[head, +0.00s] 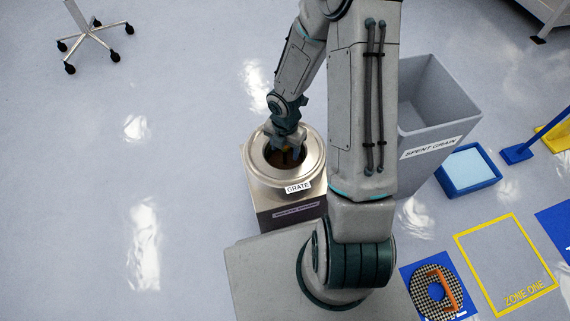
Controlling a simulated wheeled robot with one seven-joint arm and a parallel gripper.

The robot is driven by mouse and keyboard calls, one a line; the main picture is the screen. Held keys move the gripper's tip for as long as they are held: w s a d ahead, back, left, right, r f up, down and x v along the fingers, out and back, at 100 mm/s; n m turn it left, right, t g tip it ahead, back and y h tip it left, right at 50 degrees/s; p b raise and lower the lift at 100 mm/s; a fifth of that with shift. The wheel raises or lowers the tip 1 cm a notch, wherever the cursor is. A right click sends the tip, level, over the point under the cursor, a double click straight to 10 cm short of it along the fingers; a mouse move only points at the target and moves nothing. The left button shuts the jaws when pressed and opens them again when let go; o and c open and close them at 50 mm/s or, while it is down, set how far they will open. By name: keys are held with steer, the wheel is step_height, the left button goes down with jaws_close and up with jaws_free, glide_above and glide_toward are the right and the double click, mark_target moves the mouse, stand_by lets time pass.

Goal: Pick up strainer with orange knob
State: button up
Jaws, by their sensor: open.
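My gripper (289,150) is open and points down into the round opening of a steel vessel (258,168) labelled GRATE. The fingertips are at or inside the opening and hard to make out. A small brownish-orange patch shows in the dark opening between the fingers; I cannot tell whether it is an orange knob. The gripper and the rim hide most of the inside. No strainer with an orange knob can be made out clearly.
A perforated disc (417,287) with an orange bar handle lies on a blue mat at lower right. A grey SPENT GRAIN bin (435,97) stands right of my arm, beside a blue tray (468,170). A yellow-outlined ZONE ONE square (505,262) is empty.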

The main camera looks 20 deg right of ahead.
steer(key=shift+f, duration=0.15)
jaws_close()
